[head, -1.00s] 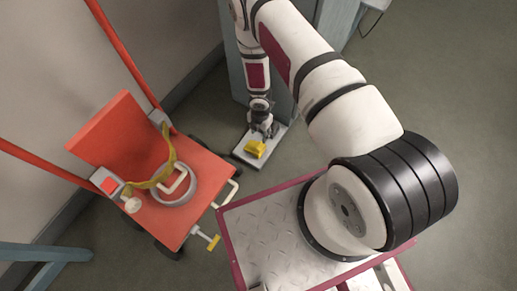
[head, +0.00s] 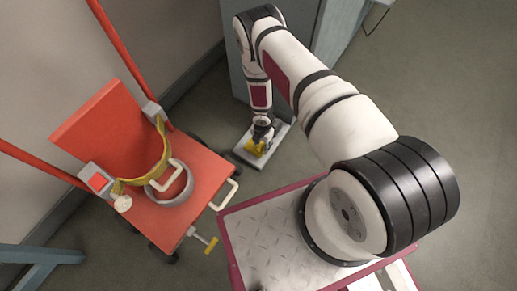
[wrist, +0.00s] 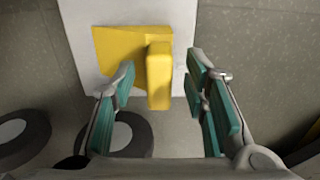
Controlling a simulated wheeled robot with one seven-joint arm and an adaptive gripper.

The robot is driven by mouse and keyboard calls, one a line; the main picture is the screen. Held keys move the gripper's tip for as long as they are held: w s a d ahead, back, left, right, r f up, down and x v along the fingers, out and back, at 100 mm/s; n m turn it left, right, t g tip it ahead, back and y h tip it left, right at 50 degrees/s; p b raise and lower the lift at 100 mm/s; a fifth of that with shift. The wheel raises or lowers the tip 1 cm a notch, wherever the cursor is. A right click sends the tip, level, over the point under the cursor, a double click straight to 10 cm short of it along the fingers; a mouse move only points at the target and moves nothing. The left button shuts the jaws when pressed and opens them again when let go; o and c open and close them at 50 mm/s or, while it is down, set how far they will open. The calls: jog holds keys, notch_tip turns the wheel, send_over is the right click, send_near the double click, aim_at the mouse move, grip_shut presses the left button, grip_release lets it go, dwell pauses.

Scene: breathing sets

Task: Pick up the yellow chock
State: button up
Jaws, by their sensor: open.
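In the wrist view the chock (wrist: 159,78) shows a flat yellow base with a raised upright part, lying on the same plate (wrist: 92,14). My gripper (wrist: 160,80) is open, with one teal-padded finger to the left of the upright part and the other to its right. The left finger looks close to the upright part and overlaps the base in the picture; I cannot tell whether it touches. In the head view my gripper (head: 262,133) partly hides the chock.
A red cart (head: 190,190) with a yellow strap (head: 150,172) and grey ring stands to the left. A blue-grey post (head: 300,60) stands close behind my gripper. Dark round wheels (wrist: 122,135) lie near the left finger. Open floor (head: 440,90) is at the right.

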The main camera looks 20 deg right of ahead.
jog(key=shift+f, duration=0.1)
jog(key=shift+c, duration=0.2)
grip_shut()
